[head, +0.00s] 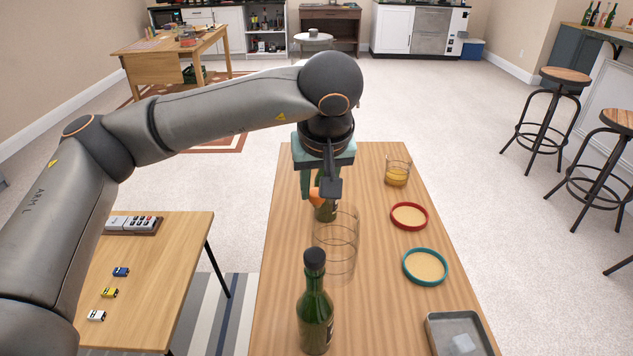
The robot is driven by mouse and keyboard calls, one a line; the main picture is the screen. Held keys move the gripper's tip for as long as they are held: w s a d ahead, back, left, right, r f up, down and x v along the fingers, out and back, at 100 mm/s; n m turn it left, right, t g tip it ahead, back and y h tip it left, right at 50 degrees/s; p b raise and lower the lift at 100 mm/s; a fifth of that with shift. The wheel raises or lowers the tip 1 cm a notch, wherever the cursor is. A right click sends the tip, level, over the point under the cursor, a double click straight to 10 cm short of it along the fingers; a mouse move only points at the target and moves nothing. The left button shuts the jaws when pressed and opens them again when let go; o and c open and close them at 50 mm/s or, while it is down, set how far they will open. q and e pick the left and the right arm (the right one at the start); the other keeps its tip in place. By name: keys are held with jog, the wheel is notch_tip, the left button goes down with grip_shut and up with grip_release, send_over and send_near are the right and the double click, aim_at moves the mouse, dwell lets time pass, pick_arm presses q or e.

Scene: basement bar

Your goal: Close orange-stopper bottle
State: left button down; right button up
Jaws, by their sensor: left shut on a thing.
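The orange stopper (316,197) shows between the fingers of my left gripper (319,192), which points down over the far part of the long wooden table. The gripper is shut on the stopper. A dark green bottle (326,212) stands upright right below it. The gripper hides the bottle's neck and mouth, so I cannot tell whether the stopper touches or sits in the mouth. My right gripper is not in view.
On the long table (285,290), a clear glass vessel (338,250) and a black-capped green bottle (315,310) stand nearer. To the right are an amber drink glass (397,174), a red-rimmed coaster (409,228), a teal-rimmed coaster (425,281) and a grey tray (434,330).

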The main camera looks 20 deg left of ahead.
pick_arm(q)
jog(key=m+h, duration=0.1)
jog(key=m, duration=0.3)
jog(key=s+m+h, duration=0.1)
jog(key=m, duration=0.2)
jog(key=shift+s+d+t+h, duration=0.1)
jog(key=shift+d+t+h, duration=0.2)
jog(key=shift+d+t, duration=0.1)
